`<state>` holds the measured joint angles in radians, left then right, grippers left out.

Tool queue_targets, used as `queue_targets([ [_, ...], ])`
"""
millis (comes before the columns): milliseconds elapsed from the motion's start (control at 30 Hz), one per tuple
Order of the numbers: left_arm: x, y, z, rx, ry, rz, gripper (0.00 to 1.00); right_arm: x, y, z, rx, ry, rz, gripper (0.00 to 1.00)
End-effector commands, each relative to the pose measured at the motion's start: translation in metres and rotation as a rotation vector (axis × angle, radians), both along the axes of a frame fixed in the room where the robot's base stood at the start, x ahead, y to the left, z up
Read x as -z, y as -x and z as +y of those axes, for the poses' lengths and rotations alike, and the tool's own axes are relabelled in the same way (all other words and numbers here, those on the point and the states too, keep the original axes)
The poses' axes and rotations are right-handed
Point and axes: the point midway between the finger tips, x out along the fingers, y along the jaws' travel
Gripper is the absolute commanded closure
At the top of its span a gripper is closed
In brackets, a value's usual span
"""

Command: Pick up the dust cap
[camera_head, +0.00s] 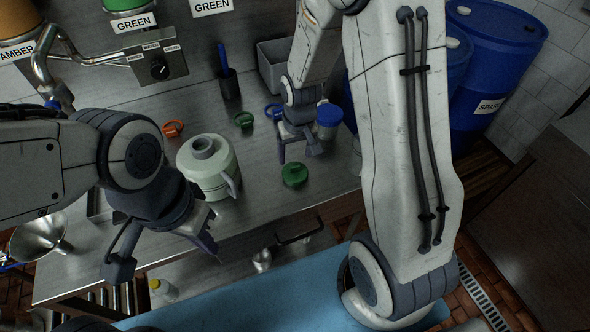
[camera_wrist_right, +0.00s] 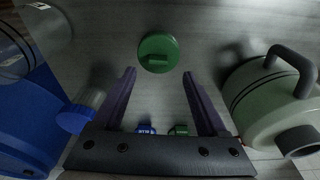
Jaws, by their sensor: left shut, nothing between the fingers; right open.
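A round green cap (camera_head: 294,174), which looks like the dust cap, lies flat on the metal bench near its front edge. My right gripper (camera_head: 299,154) is open and empty just behind it. In the right wrist view the green cap (camera_wrist_right: 158,52) sits just beyond the open fingertips (camera_wrist_right: 159,76), roughly centred between them and apart from both. A raised bar shows on the cap's top. My left gripper (camera_head: 208,236) is shut and empty, in front of the pale jug near the bench's front edge.
A pale green jug (camera_head: 207,170) stands left of the cap; a blue container (camera_head: 328,118) stands right behind it. Orange (camera_head: 173,128), green (camera_head: 244,119) and blue (camera_head: 274,110) ringed pieces lie farther back. A grey bin (camera_head: 272,65) is behind. Bench between jug and cap is clear.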

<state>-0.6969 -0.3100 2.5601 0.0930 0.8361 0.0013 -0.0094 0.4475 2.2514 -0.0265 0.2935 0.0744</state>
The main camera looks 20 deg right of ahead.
Motion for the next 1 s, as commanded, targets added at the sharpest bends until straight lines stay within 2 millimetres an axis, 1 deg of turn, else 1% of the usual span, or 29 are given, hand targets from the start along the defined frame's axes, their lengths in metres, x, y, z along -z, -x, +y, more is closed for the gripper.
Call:
queue_targets([
  [167, -0.004, 0.000, 0.000, 0.000, 0.000, 0.000, 1.00, 0.010, -0.001, -0.001, 0.001, 0.000, 0.002, 0.25],
  [367, -0.015, 0.000, 0.000, -0.001, 0.000, 0.000, 1.00, 0.032, -0.006, -0.005, 0.003, -0.001, 0.004, 0.25],
  [433, -0.016, 0.000, 0.000, -0.001, 0.000, 0.000, 1.00, 0.042, -0.008, -0.005, 0.003, -0.001, 0.004, 0.25],
  [533, -0.017, 0.000, 0.000, -0.001, 0.000, 0.000, 1.00, 0.052, -0.009, -0.004, 0.002, 0.000, 0.002, 0.25],
  [633, -0.018, 0.000, 0.000, -0.001, 0.000, 0.000, 1.00, 0.056, -0.010, -0.004, 0.002, 0.000, 0.000, 0.25],
  [833, -0.017, 0.000, 0.000, -0.001, 0.000, 0.000, 1.00, 0.057, -0.011, -0.004, 0.002, 0.000, -0.001, 0.25],
  [867, -0.017, 0.000, 0.000, -0.001, 0.000, 0.000, 1.00, 0.057, -0.011, -0.004, 0.002, 0.000, -0.001, 0.33],
  [900, -0.017, 0.000, 0.000, -0.001, 0.000, 0.000, 1.00, 0.056, -0.011, -0.004, 0.002, 0.000, -0.001, 0.48],
  [967, -0.017, 0.000, 0.000, -0.001, 0.000, 0.000, 1.00, 0.056, -0.011, -0.004, 0.002, 0.000, -0.001, 0.71],
  [1000, -0.017, 0.000, 0.000, -0.001, 0.000, 0.000, 1.00, 0.056, -0.011, -0.004, 0.002, 0.000, -0.001, 0.86],
])
